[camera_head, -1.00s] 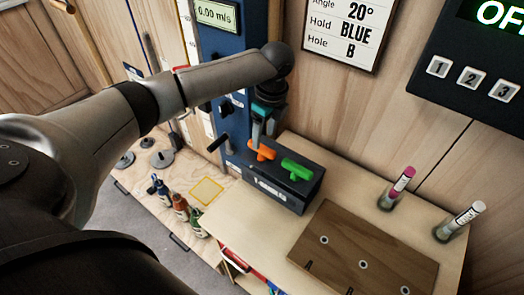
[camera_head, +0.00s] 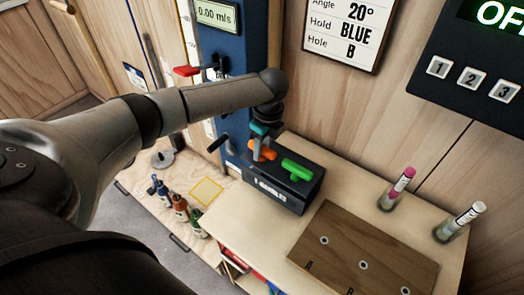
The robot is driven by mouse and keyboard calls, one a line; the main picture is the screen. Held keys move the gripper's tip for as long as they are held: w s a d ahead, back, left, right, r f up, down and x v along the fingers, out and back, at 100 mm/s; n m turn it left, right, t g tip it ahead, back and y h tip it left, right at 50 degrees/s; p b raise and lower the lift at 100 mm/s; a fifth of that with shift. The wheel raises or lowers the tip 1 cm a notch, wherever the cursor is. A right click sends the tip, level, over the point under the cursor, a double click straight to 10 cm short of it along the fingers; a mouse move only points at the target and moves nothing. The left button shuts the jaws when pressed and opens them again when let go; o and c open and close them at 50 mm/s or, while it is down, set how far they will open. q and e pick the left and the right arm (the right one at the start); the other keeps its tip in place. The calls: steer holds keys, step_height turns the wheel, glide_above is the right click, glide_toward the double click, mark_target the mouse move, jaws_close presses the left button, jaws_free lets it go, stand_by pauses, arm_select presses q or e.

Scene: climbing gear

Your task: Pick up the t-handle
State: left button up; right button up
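An orange t-handle (camera_head: 268,154) and a green t-handle (camera_head: 297,170) sit on top of a dark box (camera_head: 283,196) at the back left of the light wooden table. My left gripper (camera_head: 259,152) points down at the orange t-handle from above. One grey finger passes in front of its left part. The other finger is mostly hidden, so I cannot tell whether the fingers grip the handle. The green t-handle stands clear to the right. My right gripper is not in view.
A brown board (camera_head: 364,250) with holes marked A and B lies on the table (camera_head: 245,222). A pink-capped marker (camera_head: 402,180) and a white-capped marker (camera_head: 470,214) stand in holders at the right. A blue panel (camera_head: 235,65) rises behind my arm.

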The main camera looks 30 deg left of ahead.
arm_select(q)
jaws_close()
steer(key=shift+r, duration=0.1)
stand_by(0.4)
step_height(320, 180, up, 20)
steer(key=p, duration=0.1)
stand_by(0.5)
steer(key=shift+c, duration=0.5)
jaws_free()
jaws_close()
